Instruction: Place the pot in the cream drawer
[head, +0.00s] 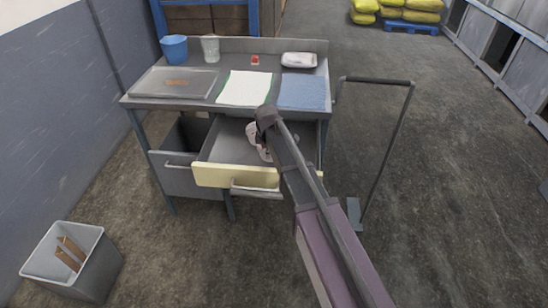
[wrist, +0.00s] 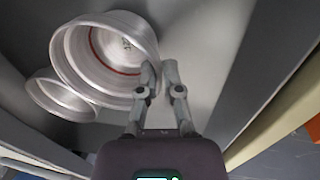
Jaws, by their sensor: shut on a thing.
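The cream drawer (head: 212,175) is pulled open under the workbench, with its grey inside showing. My gripper (wrist: 161,68) is over the inside of the drawer, its fingers shut at the rim of the pot. The pot (wrist: 82,52) is a pale metallic round vessel with a red line inside, seen from above in the wrist view. In the head view, a pale shape inside the drawer beside my wrist is partly hidden by my arm. I cannot tell whether the pot touches the drawer floor.
A smaller round pale vessel (wrist: 48,98) sits beside the pot. A grey bin (head: 98,265) stands front left.

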